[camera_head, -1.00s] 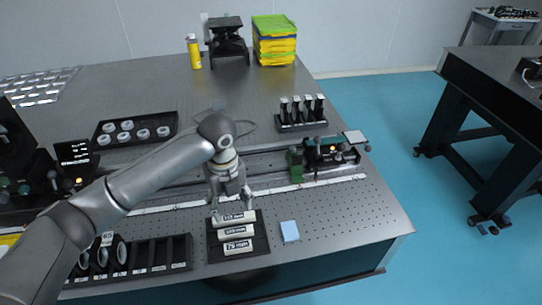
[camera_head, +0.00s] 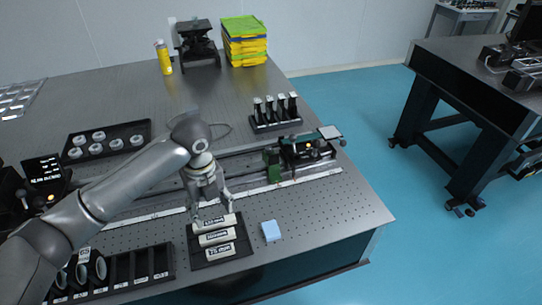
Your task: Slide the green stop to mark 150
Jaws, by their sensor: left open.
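The green stop (camera_head: 272,166) stands on the long rail with the pale scale strip (camera_head: 250,191), near the rail's right end. It is just left of a dark carriage with a small lit display (camera_head: 306,149). The marks on the scale are too small to read. My left gripper (camera_head: 212,206) is open and points down, left of the green stop and apart from it. Its fingertips are over the back edge of the black tray of labelled white blocks (camera_head: 216,252). My right gripper is not in view.
A blue block (camera_head: 271,231) lies right of the labelled tray. A black slotted rack (camera_head: 140,267) is at the front left. A tray of white rings (camera_head: 110,141) and a holder with several upright posts (camera_head: 275,115) stand behind the rail. The table's right edge is near the rail end.

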